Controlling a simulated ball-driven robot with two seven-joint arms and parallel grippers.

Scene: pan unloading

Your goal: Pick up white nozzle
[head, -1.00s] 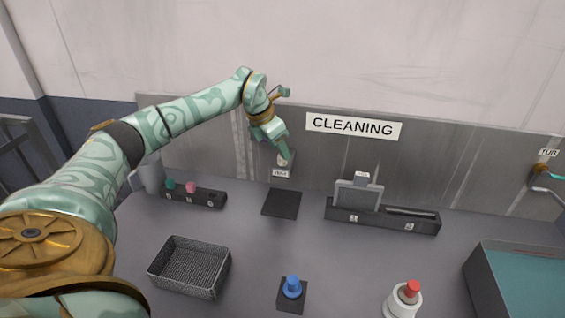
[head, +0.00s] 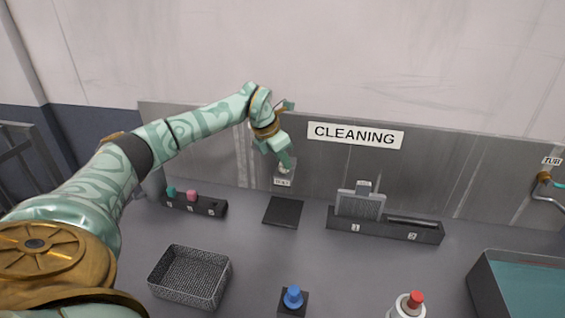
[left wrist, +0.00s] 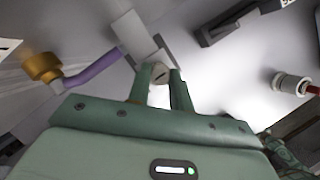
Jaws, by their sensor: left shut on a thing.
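The white nozzle (left wrist: 159,74) is a small pale round piece between the two green fingertips of my left gripper (left wrist: 160,86) in the left wrist view. The gripper is shut on it. A pale grey wall holder (left wrist: 136,38) is right behind the nozzle; I cannot tell whether the nozzle still touches it. In the head view my left gripper (head: 287,165) is at the back wall, just above a small white label (head: 283,182). There the nozzle is small and mostly hidden by the fingers. My right gripper is not in view.
A dark square mat (head: 283,212) lies below the gripper. A black rack (head: 385,226) is to its right and a small holder (head: 194,203) to its left. A wire basket (head: 190,300), a blue-topped block (head: 293,298), a red-capped bottle (head: 408,306) and a tub (head: 480,285) are nearer.

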